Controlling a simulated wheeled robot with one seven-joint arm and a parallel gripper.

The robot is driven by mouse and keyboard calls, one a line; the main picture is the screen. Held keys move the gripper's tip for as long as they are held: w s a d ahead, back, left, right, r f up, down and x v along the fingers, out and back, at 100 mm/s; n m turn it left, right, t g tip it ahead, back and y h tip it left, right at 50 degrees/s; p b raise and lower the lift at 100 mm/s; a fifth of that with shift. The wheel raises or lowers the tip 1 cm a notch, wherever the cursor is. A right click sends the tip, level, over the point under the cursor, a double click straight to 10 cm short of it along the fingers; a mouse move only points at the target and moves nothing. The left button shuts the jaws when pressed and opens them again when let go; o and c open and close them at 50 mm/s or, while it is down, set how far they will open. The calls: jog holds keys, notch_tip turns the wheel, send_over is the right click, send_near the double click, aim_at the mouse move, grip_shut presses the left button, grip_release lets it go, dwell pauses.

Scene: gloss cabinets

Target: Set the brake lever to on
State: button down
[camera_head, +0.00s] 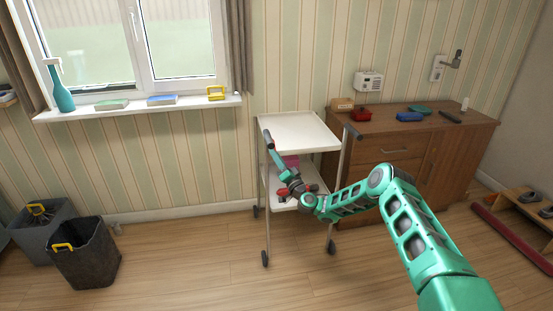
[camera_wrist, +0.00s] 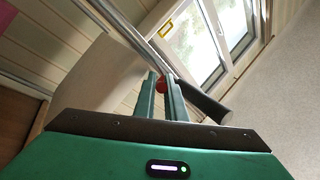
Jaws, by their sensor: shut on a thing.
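A white two-shelf trolley (camera_head: 303,133) stands on casters in front of the wall, with dark handle grips at its top corners. My gripper (camera_head: 271,149) is at the trolley's left handle. In the wrist view my gripper's two fingers (camera_wrist: 162,80) are close together on a small red part (camera_wrist: 161,87), which looks like the end of the brake lever. The rest of the lever is hidden by the fingers. A metal tube with a dark grip (camera_wrist: 204,100) runs just behind the fingertips. I cannot read the lever's setting.
A brown cabinet (camera_head: 405,150) with small objects on top stands close to the trolley's right. Two dark bins (camera_head: 86,256) stand at left. The floor in front is clear.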

jog(key=shift+d+f, duration=0.1)
jog(key=shift+f, duration=0.2)
jog(key=c, duration=2.1)
grip_release()
jog(key=shift+r, duration=0.2)
jog(key=shift+v, duration=5.35)
